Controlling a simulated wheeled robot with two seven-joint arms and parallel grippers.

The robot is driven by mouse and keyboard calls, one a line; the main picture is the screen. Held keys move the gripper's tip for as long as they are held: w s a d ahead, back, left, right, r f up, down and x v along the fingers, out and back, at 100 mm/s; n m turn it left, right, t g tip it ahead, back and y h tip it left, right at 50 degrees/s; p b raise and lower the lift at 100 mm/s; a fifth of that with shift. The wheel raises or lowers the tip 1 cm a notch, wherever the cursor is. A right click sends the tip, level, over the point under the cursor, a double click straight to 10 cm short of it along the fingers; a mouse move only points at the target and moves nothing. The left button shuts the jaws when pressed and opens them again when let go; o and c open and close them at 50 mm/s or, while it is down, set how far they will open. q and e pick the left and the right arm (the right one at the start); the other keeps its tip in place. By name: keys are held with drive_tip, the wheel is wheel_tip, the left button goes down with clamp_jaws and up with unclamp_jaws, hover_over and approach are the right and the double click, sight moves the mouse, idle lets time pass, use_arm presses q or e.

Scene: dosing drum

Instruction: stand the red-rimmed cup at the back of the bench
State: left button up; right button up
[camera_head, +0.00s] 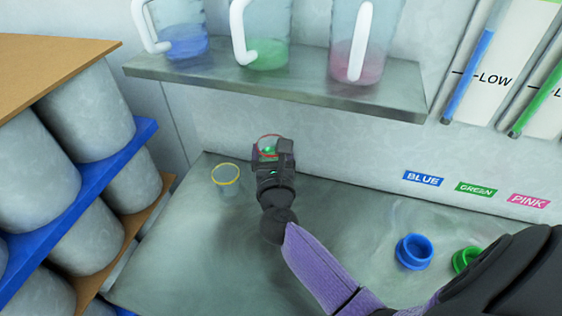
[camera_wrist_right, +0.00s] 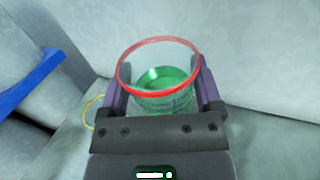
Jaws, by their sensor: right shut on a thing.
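The red-rimmed cup (camera_wrist_right: 160,82) is clear and holds green liquid. It sits between the fingers of my right gripper (camera_wrist_right: 163,90), which is shut on it. In the head view the cup (camera_head: 268,142) shows past the right gripper (camera_head: 272,150), near the back of the bench (camera_head: 330,220) by the wall. The gripper hides most of the cup there, and I cannot tell whether its base touches the bench. The left gripper is not in view.
A yellow-rimmed cup (camera_head: 226,178) stands just left of the right gripper. A shelf (camera_head: 300,88) with several jugs overhangs the back. A blue ring-shaped cap (camera_head: 413,252) and a green one (camera_head: 466,259) lie at the right. A rack of grey drums (camera_head: 85,115) stands left.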

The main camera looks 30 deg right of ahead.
drive_tip(key=f+b, duration=0.3)
drive_tip(key=f, duration=0.2)
drive_tip(key=f+b, duration=0.3)
drive_tip(key=f, duration=0.2)
drive_tip(key=shift+s+a, duration=0.1)
drive_tip(key=shift+a, duration=0.1)
drive_tip(key=shift+f, duration=0.15)
drive_tip(key=shift+b, duration=0.3)
drive_tip(key=o, duration=1.1)
drive_tip(key=shift+c, duration=0.2)
drive_tip(key=shift+r, duration=0.25)
drive_tip(key=p+v, duration=0.1)
drive_tip(key=v, duration=0.9)
drive_tip(key=shift+s+f, duration=0.2)
drive_tip(key=shift+s, duration=0.2)
drive_tip(key=shift+s+a, duration=0.3)
drive_tip(key=shift+s, duration=0.2)
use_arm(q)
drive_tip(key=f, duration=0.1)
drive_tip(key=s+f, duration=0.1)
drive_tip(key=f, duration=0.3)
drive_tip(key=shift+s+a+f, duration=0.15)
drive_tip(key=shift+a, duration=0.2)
